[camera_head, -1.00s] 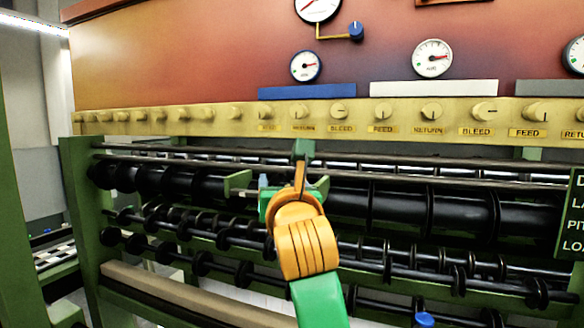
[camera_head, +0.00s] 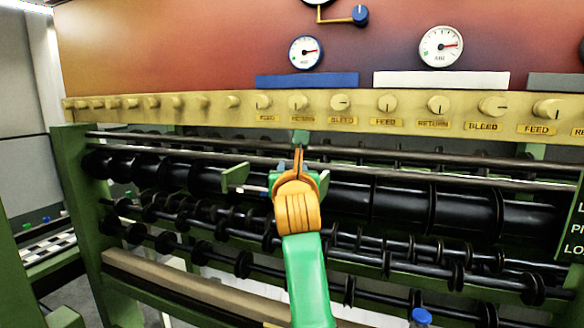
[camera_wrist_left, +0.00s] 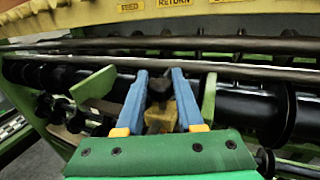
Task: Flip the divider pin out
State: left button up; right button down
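A small part with a dark knob on a yellow block, probably the divider pin (camera_wrist_left: 159,112), sits between the blue fingers in the left wrist view. It stands between two green plates, the left plate (camera_wrist_left: 92,83) and the right plate (camera_wrist_left: 209,98). My left gripper (camera_wrist_left: 160,73) has one finger on each side of the dark knob, with the fingers apart; I see no clear grip on it. In the head view my left gripper (camera_head: 275,178) is mostly hidden behind my orange wrist, and the pin is hidden there. My right gripper is not in view.
A metal rail (camera_head: 450,176) runs across just above the black rollers (camera_head: 400,205). A yellow strip with several knobs (camera_head: 385,104) is above, with gauges (camera_head: 441,46) over it. A green post (camera_head: 90,220) stands at the left.

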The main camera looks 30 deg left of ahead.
pick_arm(q)
grip_shut()
jog(key=shift+r, duration=0.2)
dwell(0.9)
